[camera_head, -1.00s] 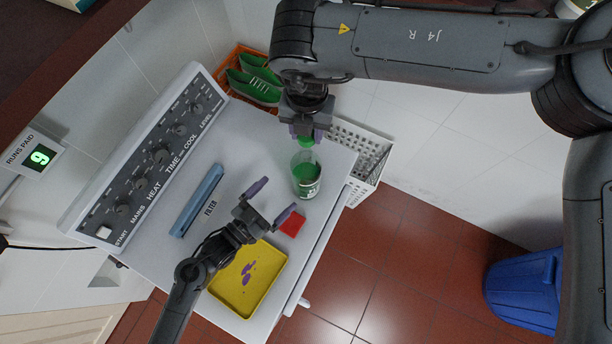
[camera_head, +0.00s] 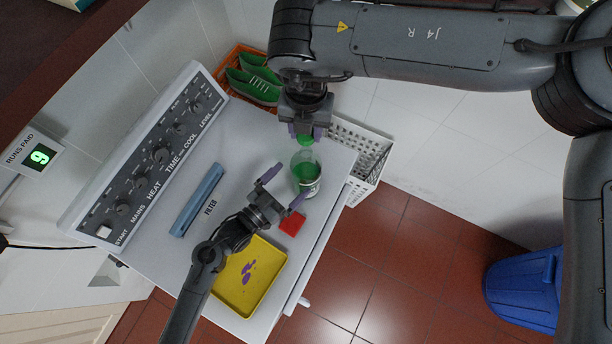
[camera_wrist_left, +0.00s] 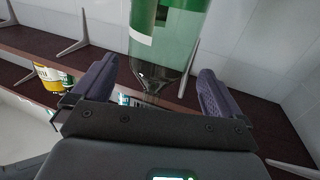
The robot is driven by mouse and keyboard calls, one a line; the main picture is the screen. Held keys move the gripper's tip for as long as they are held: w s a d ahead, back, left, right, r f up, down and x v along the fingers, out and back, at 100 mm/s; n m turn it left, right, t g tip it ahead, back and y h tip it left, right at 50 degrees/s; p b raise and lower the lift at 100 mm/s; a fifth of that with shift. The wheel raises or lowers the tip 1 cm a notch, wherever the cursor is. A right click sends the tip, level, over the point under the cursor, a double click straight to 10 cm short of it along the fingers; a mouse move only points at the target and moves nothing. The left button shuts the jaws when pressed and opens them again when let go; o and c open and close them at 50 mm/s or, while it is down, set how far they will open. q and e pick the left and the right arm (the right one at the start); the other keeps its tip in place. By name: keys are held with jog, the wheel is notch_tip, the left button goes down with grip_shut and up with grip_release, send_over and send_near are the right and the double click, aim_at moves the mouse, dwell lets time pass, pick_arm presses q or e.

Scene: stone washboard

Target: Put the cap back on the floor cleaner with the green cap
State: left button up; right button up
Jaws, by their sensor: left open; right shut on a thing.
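The floor cleaner (camera_head: 307,172) is a clear bottle with green liquid and a white label, standing on the white machine top. In the left wrist view the bottle (camera_wrist_left: 170,35) shows ahead of and between my fingers. My left gripper (camera_head: 287,185) is open at the bottle's lower left side, one finger toward each side; contact is not clear. My right gripper (camera_head: 306,130) is shut on the green cap (camera_head: 306,141), just above the bottle's top end in the head view. The fingers partly hide the cap, and the gap between cap and bottle mouth cannot be judged.
A red block (camera_head: 292,223) and a yellow tray (camera_head: 269,299) with purple bits lie near the left gripper. A blue filter bar (camera_head: 197,200) lies to the left. A white basket (camera_head: 375,150) and an orange crate (camera_head: 229,72) with green shoes stand beyond the machine's edge.

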pick_arm(q)
jog(key=shift+x, duration=3.35)
jog(key=c, duration=1.1)
pick_arm(e)
send_over(306, 151)
jog(key=shift+f, duration=2.5)
jog(key=shift+f, duration=0.1)
jog(key=shift+f, duration=0.8)
jog(key=shift+f, duration=0.6)
